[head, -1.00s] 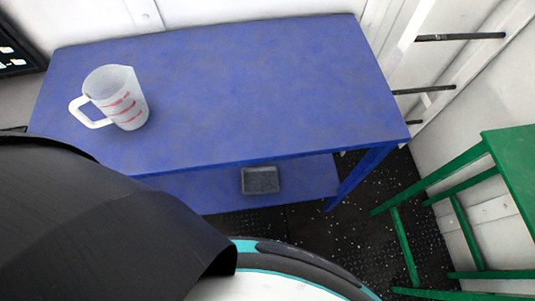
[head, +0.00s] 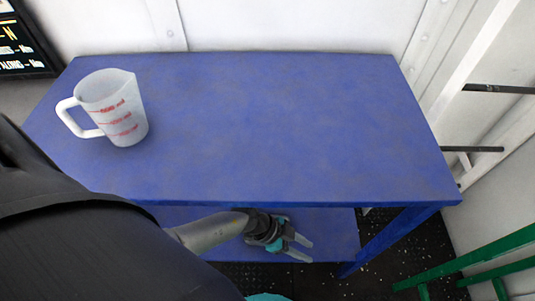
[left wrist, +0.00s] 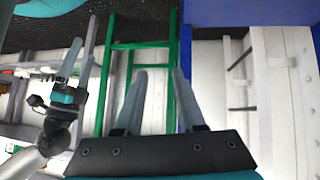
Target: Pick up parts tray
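I cannot make out the parts tray now. The grey tray seen earlier on the table's lower shelf (head: 335,225) is not visible, and my left arm and gripper cover part of that shelf. My left gripper (head: 307,250) is in front of the lower shelf in the head view, below the tabletop's front edge. Its fingers are apart with nothing between them, as the left wrist view (left wrist: 158,74) also shows. My right gripper (left wrist: 84,52) shows at the left of the left wrist view, away from the table, its fingers apart and empty.
The blue tabletop (head: 270,120) is above the shelf, and a measuring jug (head: 120,115) stands at its left. A blue table leg (head: 385,243) is right of my left gripper. A green stand (head: 480,262) is at lower right. The tabletop's middle is clear.

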